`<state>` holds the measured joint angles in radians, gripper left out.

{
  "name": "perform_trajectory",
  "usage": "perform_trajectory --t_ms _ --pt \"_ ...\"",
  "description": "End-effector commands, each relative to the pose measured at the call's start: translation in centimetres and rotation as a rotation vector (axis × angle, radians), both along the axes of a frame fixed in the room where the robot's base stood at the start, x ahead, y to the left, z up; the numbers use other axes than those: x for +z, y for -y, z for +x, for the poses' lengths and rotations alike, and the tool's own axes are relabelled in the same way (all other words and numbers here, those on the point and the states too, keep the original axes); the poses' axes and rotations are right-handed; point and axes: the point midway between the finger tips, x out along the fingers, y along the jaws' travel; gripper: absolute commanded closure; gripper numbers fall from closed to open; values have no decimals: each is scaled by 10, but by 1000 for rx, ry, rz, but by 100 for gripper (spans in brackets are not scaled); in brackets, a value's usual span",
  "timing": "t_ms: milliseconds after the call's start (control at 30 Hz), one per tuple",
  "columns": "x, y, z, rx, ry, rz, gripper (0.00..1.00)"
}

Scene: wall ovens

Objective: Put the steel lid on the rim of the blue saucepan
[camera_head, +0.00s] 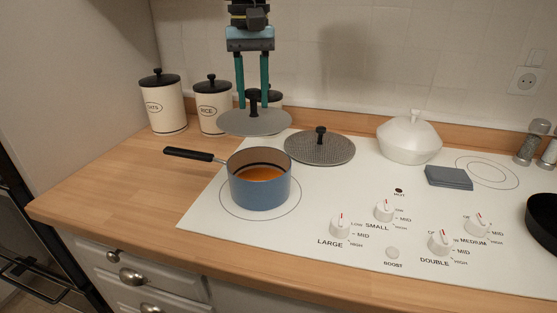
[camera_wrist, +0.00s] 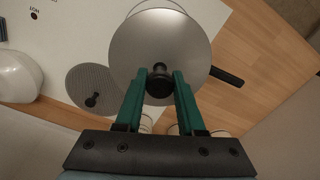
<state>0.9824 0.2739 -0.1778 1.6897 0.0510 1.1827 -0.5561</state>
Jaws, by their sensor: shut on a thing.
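The blue saucepan (camera_head: 259,189) stands on the left cooktop zone with orange contents inside and its black handle (camera_head: 188,154) pointing left. The steel lid (camera_head: 240,122) is a flat grey disc with a black knob. My gripper (camera_head: 254,98) is shut on that knob and holds the lid level, above and behind the pan, apart from its rim. The gripper fingers (camera_wrist: 160,88) close around the knob there.
A mesh splatter lid (camera_head: 320,148) with a black knob lies on the cooktop right of the pan. A white lidded dish (camera_head: 409,138) and a blue-grey block (camera_head: 448,177) are farther right. Canisters (camera_head: 162,102) stand behind on the left. Knobs (camera_head: 340,224) line the front.

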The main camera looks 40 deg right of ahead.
Motion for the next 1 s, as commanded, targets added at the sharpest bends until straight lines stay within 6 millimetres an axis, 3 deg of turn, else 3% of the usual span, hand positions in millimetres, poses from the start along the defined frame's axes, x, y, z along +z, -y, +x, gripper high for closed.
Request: perform_trajectory --t_ms 67,300,700,1000 --pt "-3 1 -2 -7 0 1 100" --pt "-43 0 -3 -9 -2 4 100" --pt "-90 1 -2 -9 -1 2 100" --pt "-98 1 -2 -9 0 -1 100"
